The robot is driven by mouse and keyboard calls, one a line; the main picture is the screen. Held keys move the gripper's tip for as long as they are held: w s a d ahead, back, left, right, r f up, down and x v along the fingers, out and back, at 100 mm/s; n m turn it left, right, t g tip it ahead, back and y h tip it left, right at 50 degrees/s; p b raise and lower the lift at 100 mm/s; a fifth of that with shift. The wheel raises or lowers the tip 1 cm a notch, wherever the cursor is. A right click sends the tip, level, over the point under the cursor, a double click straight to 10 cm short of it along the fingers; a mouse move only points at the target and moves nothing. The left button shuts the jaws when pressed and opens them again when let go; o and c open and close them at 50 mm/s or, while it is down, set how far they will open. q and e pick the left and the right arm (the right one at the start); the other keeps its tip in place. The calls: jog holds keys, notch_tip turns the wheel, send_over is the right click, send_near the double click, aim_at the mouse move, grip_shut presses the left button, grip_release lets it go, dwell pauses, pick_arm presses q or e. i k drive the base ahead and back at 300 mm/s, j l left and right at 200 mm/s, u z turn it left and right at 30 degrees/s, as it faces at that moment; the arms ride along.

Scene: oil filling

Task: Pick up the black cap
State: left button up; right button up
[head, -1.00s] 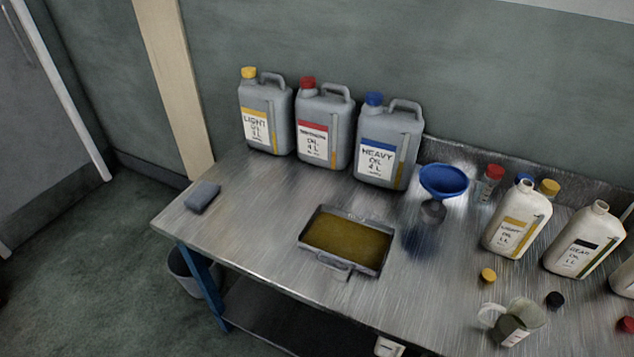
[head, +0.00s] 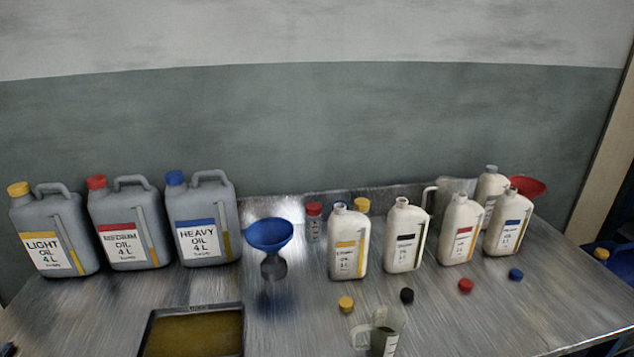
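The black cap (head: 407,295) lies on the metal table in the head view, right of the middle. It sits in front of the white bottle with the black label band (head: 405,238), whose neck is uncapped. A yellow cap (head: 346,304) lies to its left, and a red cap (head: 465,285) and a blue cap (head: 515,274) lie to its right. A clear measuring jug (head: 382,335) stands just in front of the black cap, apart from it. Neither of my grippers shows in the head view.
Several white bottles stand in a row behind the caps. Three grey canisters (head: 203,235) stand at the left. A blue funnel (head: 269,236) stands mid-table, and an oil-filled tray (head: 240,312) lies at the front. A red funnel (head: 528,186) is at the back right. The table's front right is clear.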

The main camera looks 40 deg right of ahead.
aim_at(407, 295)
jog(key=z, duration=1.65)
